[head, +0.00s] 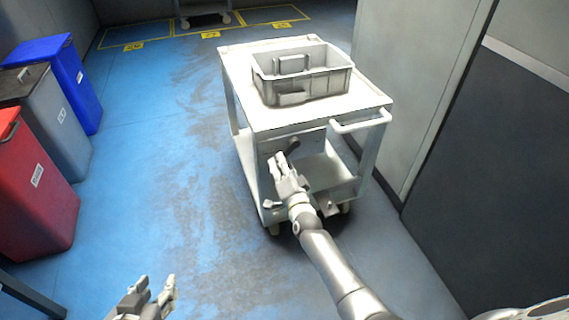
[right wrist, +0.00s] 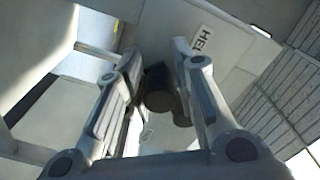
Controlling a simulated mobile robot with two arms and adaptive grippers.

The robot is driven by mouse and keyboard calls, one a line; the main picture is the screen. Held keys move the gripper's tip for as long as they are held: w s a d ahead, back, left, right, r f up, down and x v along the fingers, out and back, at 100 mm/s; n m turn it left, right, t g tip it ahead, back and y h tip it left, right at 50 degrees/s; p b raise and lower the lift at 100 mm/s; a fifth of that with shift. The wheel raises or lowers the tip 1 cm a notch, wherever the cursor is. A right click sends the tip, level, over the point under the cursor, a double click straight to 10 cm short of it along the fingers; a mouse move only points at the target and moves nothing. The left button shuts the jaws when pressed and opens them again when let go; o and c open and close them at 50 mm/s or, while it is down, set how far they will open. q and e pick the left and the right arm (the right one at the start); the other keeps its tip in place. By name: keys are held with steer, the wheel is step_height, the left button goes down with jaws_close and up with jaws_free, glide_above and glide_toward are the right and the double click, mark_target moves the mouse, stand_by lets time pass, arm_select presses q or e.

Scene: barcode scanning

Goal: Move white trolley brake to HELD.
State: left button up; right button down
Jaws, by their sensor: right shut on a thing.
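The white trolley (head: 241,78) stands right of centre in the head view, beside the wall. The brake's dark round knob (right wrist: 160,99) sits between the fingers of my right gripper (right wrist: 156,88) in the right wrist view. A dark piece of the brake lever (head: 292,145) shows just beyond my right gripper (head: 281,161) in the head view. That gripper is shut on the knob at the trolley's end panel. A label reading "HEL…" (right wrist: 202,41), partly covered by a finger, lies just above right of the knob. My left gripper (head: 153,284) is open and empty, low in the head view.
A grey crate (head: 325,86) stands on the trolley top. The trolley's push handle (head: 362,125) juts out at the near right. Red (head: 38,190), grey (head: 52,120) and blue (head: 75,85) bins line the left. The blue floor (head: 150,165) between is clear.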

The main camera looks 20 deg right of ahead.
arm_select(q)
steer(key=shift+s+a+f, duration=0.1)
steer(key=shift+s+f, duration=0.05)
steer(key=shift+s, duration=0.05)
arm_select(e)
steer(key=shift+s+a+f+y, duration=0.1)
steer(key=shift+a+f+y, duration=0.05)
steer(key=shift+a, duration=0.25)
steer(key=shift+s+a+f+y, duration=0.1)
steer(key=shift+a+y, duration=0.05)
steer(key=shift+a, duration=0.25)
steer(key=shift+r, duration=0.1)
steer(key=c, duration=1.5)
jaws_free()
steer(key=shift+o, duration=1.2)
steer(key=shift+w+a, duration=0.1)
steer(key=shift+a, duration=0.1)
arm_select(q)
steer(key=shift+s+a, duration=0.1)
steer(key=shift+a, duration=0.15)
arm_select(e)
steer(key=shift+w+r, duration=0.1)
steer(key=shift+r, duration=0.15)
steer(key=shift+d, duration=0.15)
arm_select(q)
steer(key=shift+d, duration=0.15)
arm_select(e)
steer(key=s, duration=1.2)
steer(key=shift+d, duration=0.15)
